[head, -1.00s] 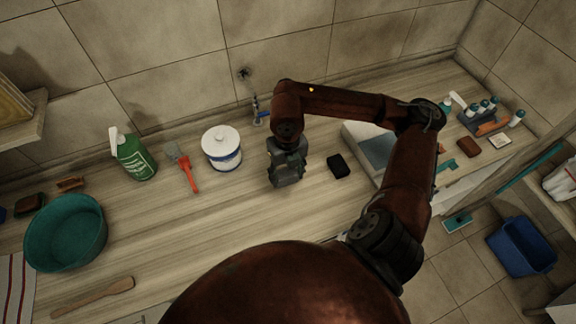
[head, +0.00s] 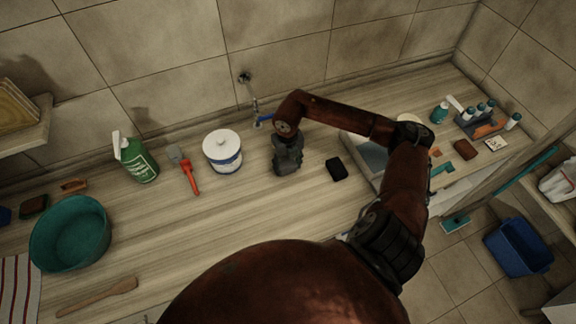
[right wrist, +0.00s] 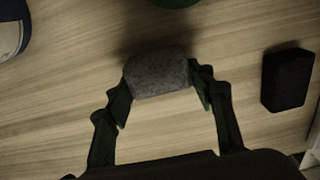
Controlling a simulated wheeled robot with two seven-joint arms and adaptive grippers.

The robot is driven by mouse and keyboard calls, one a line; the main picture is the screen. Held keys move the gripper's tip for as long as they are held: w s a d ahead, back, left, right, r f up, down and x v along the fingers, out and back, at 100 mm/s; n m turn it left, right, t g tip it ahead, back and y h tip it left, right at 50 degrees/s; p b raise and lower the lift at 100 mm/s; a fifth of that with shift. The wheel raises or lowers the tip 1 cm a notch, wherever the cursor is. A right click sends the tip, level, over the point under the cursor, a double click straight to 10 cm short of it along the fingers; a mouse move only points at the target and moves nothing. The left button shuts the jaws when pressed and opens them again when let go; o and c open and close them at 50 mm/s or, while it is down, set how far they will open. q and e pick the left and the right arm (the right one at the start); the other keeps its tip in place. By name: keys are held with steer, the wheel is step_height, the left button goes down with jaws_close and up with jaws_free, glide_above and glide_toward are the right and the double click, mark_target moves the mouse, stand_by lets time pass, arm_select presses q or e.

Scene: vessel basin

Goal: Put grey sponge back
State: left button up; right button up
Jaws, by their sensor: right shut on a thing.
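The grey sponge (right wrist: 158,76) is a speckled grey block in the right wrist view. My right gripper (right wrist: 161,82) is shut on it, one finger at each side. In the head view my right gripper (head: 286,160) is over the counter, between the white canister and the black block; the sponge is hidden there. A dark shadow lies beside the sponge on the wood, but I cannot tell how high it is held. My left gripper is not in view.
A black block (head: 337,169) lies right of the gripper, by the sink (head: 365,155). A white canister (head: 222,152) stands to the left, with a red-handled brush (head: 185,170), green bottle (head: 138,160) and teal basin (head: 70,233) beyond. The front middle counter is clear.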

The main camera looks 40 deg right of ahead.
steer(key=shift+f, duration=0.35)
steer(key=shift+f, duration=0.1)
steer(key=shift+f, duration=0.15)
steer(key=o, duration=1.1)
steer(key=shift+r, duration=0.2)
